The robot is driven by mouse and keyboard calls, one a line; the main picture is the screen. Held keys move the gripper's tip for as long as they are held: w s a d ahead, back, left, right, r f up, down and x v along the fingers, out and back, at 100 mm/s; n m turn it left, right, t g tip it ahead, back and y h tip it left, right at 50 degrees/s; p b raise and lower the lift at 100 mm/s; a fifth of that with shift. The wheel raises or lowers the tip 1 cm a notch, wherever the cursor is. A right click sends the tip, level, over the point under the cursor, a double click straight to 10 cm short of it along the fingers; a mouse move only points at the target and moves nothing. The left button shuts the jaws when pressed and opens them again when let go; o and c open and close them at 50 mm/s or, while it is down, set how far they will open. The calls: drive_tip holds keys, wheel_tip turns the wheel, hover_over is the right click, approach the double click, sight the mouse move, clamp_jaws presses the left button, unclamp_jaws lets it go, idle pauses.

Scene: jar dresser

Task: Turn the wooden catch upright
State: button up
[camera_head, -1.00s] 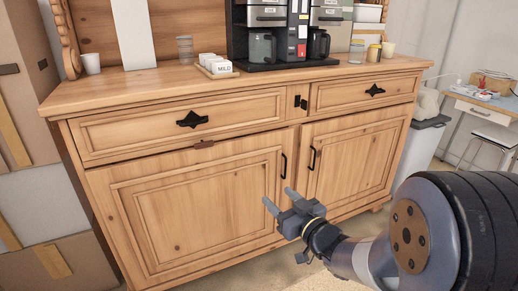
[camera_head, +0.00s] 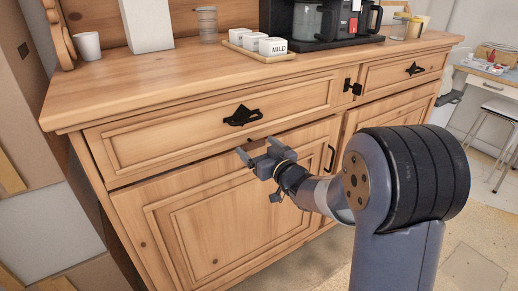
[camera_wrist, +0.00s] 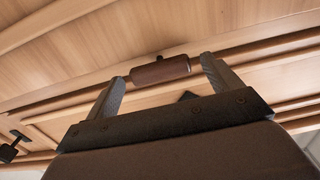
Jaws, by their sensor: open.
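The wooden catch (camera_wrist: 160,71) is a small dark reddish-brown bar at the seam between the left drawer (camera_head: 190,130) and the left door (camera_head: 215,220) of the dresser. It lies lengthwise across the gap, with a small dark pin at its edge. My gripper (camera_head: 256,147) is open just in front of that seam. In the wrist view my gripper (camera_wrist: 162,69) has one finger past each end of the catch, with small gaps and no clear grip. In the head view the catch is largely hidden by my gripper.
A black drawer handle (camera_head: 242,115) sticks out just above my gripper. A black latch (camera_head: 352,87) sits between the two drawers. Open floor (camera_head: 320,265) lies in front.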

drive_tip(key=c, duration=1)
drive_tip(key=shift+b, duration=0.3)
drive_tip(key=n+b, duration=0.2)
drive_tip(key=n, duration=0.1)
drive_tip(key=shift+f+b, duration=0.25)
drive_tip(key=shift+b, duration=0.15)
drive_tip(key=n+b, duration=0.5)
drive_tip(key=n, duration=0.1)
drive_tip(key=n+b, duration=0.3)
drive_tip(key=n, duration=0.1)
drive_tip(key=shift+s+n+b, duration=0.1)
drive_tip(key=shift+n+b, duration=0.25)
drive_tip(key=shift+n, duration=0.05)
drive_tip(key=shift+a+n+b, duration=0.1)
drive_tip(key=shift+n+b, duration=1.15)
drive_tip(key=shift+n, duration=0.85)
